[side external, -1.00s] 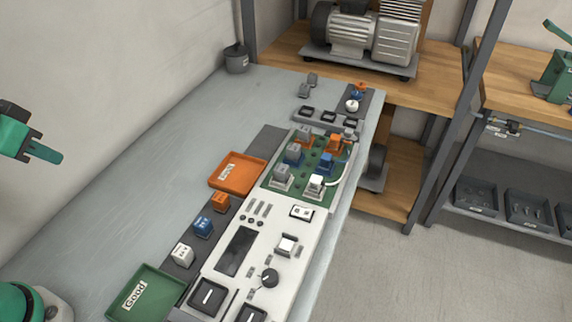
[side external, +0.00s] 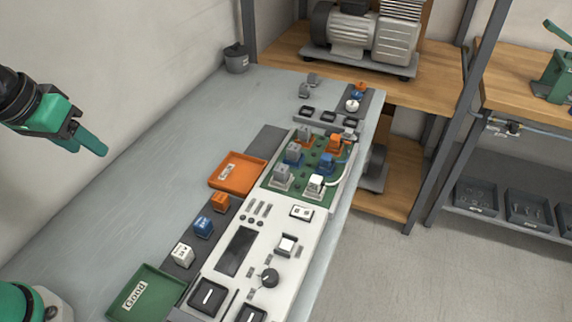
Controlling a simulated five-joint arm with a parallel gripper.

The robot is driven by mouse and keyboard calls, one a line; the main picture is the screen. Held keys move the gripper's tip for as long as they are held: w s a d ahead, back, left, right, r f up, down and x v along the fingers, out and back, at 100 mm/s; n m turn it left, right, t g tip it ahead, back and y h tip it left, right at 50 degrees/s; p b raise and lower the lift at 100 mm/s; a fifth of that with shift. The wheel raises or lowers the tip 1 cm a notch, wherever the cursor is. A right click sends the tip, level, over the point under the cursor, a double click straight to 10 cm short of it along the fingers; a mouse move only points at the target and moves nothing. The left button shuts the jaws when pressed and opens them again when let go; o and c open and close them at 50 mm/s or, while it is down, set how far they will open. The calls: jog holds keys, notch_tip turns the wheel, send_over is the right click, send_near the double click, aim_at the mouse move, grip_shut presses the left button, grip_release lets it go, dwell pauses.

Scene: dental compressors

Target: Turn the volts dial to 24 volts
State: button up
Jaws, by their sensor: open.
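A round black dial (side external: 269,278) with a pointer mark sits on the white control panel (side external: 217,273) near the bottom middle of the side external view. Its lettering is too small to read, so I cannot tell which setting it points to or confirm that it is the volts dial. My gripper (side external: 96,145), green and black, is open and empty at the upper left. It is above the grey bench, well to the left of the panel and touching nothing.
An orange tray (side external: 213,183) and a green tray (side external: 128,306) marked Good lie left of the panel. Between them stand orange, blue and white blocks (side external: 203,226). A green board (side external: 264,186) with several coloured relays adjoins the panel. The left bench surface (side external: 140,200) is clear.

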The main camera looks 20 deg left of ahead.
jog(key=w+d+f+n+g, duration=0.15)
jog(key=w+d, duration=0.25)
jog(key=d, duration=0.4)
jog(key=n+g, duration=0.3)
jog(key=n, duration=0.3)
send_near(270, 275)
jog(key=shift+w+d+f+y, duration=0.1)
jog(key=shift+w+f+y, duration=0.15)
jog(key=shift+y, duration=0.15)
jog(key=shift+s+d+f, duration=0.2)
jog(key=shift+s+d, duration=0.05)
jog(key=shift+d, duration=0.05)
jog(key=shift+f, duration=3.9)
jog(key=c, duration=1)
